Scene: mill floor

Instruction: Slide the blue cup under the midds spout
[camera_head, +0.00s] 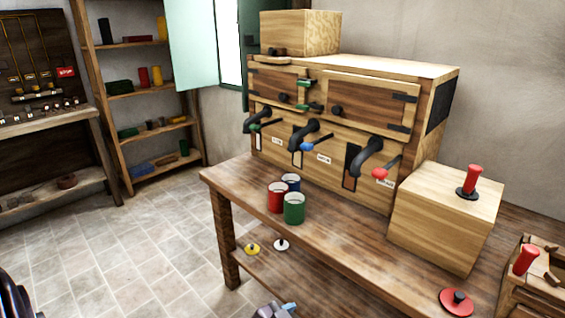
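The blue cup (291,181) stands upright on the wooden bench (335,232), partly hidden behind the red cup (275,199) and green cup (294,210). The three cups stand close together near the bench's front edge. Behind them, the wooden mill cabinet (375,95) has three black spouts: a left one (257,118) with a green lever, a middle one (303,134) with a blue lever and a right one (366,155) with a red lever. Small labels sit beside them, too small to read surely. No cup is under a spout.
A wooden box (440,225) with a red-handled knob (471,182) stands right of the spouts. A red disc (457,302) lies at the bench's front right, near a wooden crate (520,290). Bench top between the cups and the cabinet looks clear. Shelves (150,90) stand at left.

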